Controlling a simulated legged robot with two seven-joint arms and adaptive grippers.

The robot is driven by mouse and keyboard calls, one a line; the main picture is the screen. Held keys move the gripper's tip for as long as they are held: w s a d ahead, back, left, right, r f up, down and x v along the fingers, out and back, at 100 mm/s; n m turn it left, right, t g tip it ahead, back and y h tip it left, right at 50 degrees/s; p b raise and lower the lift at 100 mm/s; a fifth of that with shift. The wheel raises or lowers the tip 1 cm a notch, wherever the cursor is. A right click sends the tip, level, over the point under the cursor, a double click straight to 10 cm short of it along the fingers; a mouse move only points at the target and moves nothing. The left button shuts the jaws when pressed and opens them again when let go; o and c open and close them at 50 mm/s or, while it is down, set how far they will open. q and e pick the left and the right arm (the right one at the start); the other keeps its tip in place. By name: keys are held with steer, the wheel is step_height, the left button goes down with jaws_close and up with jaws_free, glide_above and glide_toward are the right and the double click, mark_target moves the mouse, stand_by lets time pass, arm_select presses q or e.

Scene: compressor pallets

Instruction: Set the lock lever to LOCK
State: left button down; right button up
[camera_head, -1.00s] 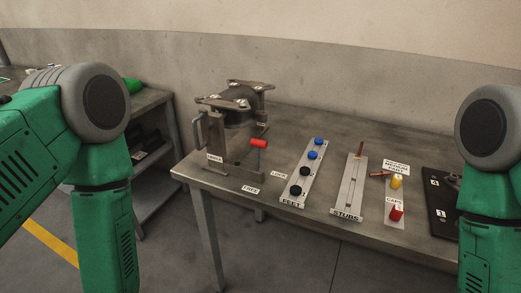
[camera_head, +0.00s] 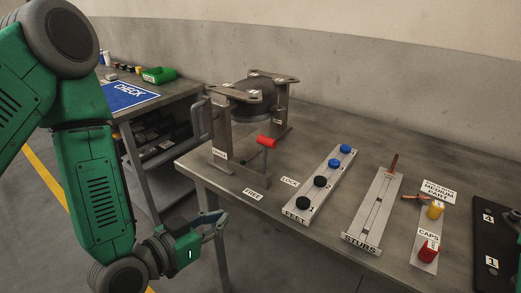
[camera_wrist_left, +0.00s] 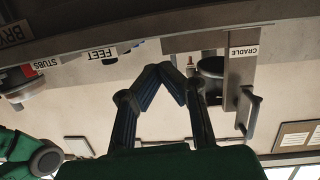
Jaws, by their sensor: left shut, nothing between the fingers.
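The lock lever (camera_head: 267,142) has a red grip on a thin rod and stands at the front of the metal cradle (camera_head: 222,140). A FREE label (camera_head: 252,194) and a LOCK label (camera_head: 290,182) lie on the table in front of it. I cannot tell for sure which label the lever points to. My left gripper (camera_head: 219,222) is shut and empty, low in front of the table's near edge and apart from the lever. Its fingers meet in the left wrist view (camera_wrist_left: 164,72), where the cradle (camera_wrist_left: 238,75) appears upside down. My right gripper is out of view.
The cradle holds a dark round part (camera_head: 250,104). Right of the lever stand the feet rack (camera_head: 322,190), the stubs rack (camera_head: 372,212) and a caps strip (camera_head: 424,255). A dark numbered plate (camera_head: 492,235) lies far right. A blue CHECK mat (camera_head: 128,95) covers the left bench.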

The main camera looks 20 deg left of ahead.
arm_select(q)
step_height(320, 180, up, 10)
steer(key=w+t+b, duration=0.2)
steer(key=t, duration=0.3)
step_height(320, 180, up, 2)
steer(key=r+b, duration=0.1)
steer(key=b, duration=0.5)
glide_above(265, 157)
steer(key=r+v, duration=0.1)
steer(key=v, duration=0.4)
steer(key=w+f, duration=0.2)
steer(key=shift+w+d+f+h+b, duration=0.1)
steer(key=shift+w+f+h+b, duration=0.2)
steer(key=shift+w+f+b, duration=0.1)
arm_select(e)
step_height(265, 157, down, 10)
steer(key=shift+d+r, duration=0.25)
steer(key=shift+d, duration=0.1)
arm_select(q)
steer(key=shift+d, duration=0.25)
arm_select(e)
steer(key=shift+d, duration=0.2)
